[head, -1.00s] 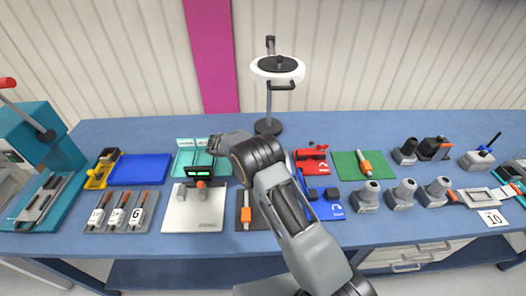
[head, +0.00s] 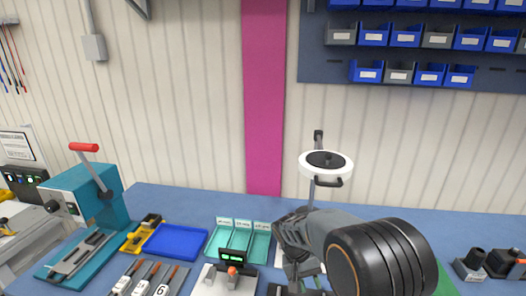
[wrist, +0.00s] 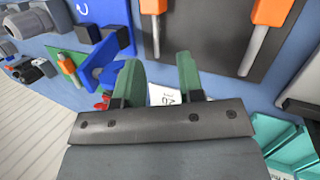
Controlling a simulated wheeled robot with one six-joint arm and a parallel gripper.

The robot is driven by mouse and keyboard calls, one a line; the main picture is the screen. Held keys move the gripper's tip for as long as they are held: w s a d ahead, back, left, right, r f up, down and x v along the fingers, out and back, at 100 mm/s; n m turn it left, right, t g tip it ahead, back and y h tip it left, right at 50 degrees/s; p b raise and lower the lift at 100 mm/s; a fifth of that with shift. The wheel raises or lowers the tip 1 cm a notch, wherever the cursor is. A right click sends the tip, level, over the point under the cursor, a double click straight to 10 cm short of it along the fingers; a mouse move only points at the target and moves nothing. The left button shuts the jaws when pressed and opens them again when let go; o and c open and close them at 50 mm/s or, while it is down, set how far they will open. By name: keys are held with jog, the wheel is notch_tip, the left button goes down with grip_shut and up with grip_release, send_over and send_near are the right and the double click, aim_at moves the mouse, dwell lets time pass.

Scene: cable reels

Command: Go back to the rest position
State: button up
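My gripper (wrist: 158,82) shows in the wrist view as two green fingers standing apart. It is open, with nothing held between them. Beyond the gap lies part of a white card (wrist: 160,95) with dark print, further off. In the head view my arm reaches from the lower right over the blue bench, and its own links make the fingers hard to make out there.
A teal press (head: 80,205) with a red handle stands at the left. A white round magnifier lamp (head: 326,163) stands behind my arm. A blue tray (head: 176,241) and teal bins (head: 240,240) lie left of it. Orange-handled tools (wrist: 270,14) lie below the wrist.

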jog(key=s+d+r+t+y, duration=0.3)
jog(key=s+r+t, duration=0.4)
jog(key=s+r, duration=0.5)
jog(key=shift+s+d+r+t+y, duration=0.2)
jog(key=shift+d+r+t+y, duration=0.15)
jog(key=shift+r+y, duration=0.4)
